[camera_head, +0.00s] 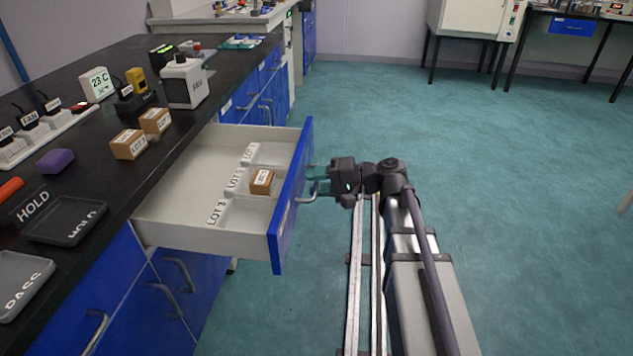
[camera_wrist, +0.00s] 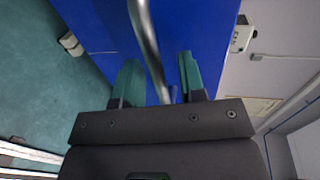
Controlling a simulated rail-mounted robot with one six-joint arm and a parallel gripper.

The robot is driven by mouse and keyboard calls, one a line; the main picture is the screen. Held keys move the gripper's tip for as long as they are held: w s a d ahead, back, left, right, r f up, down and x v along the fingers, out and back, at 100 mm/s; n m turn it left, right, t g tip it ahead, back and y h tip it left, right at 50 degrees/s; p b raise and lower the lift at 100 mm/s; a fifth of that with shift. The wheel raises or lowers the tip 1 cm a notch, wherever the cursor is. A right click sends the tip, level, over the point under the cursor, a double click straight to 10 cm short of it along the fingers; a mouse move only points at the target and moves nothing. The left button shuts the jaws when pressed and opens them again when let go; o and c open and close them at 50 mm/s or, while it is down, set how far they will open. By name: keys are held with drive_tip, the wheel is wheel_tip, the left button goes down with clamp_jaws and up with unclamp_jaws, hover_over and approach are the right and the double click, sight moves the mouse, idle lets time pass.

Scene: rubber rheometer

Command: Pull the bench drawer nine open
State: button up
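A blue-fronted bench drawer (camera_head: 291,203) with a white inside stands well out from the black-topped bench. Its metal handle (camera_head: 307,196) is on the front face, and the handle also shows in the wrist view (camera_wrist: 147,42). My gripper (camera_head: 318,180) is at the handle, coming from the right. In the wrist view my gripper's two green fingers (camera_wrist: 160,82) stand apart on either side of the handle, with visible gaps between them and the bar. I cannot read a number on the drawer front.
Inside the drawer are LOT-labelled dividers and a small brown box (camera_head: 262,182). The bench top (camera_head: 130,165) carries boxes, trays and devices. Other closed blue drawers (camera_head: 150,300) lie below. The green floor (camera_head: 500,180) to the right is clear.

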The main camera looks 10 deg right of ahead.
drive_tip(key=p+v, duration=0.2)
drive_tip(key=v, duration=0.8)
drive_tip(key=shift+d, duration=0.35)
drive_tip(key=shift+s, duration=0.15)
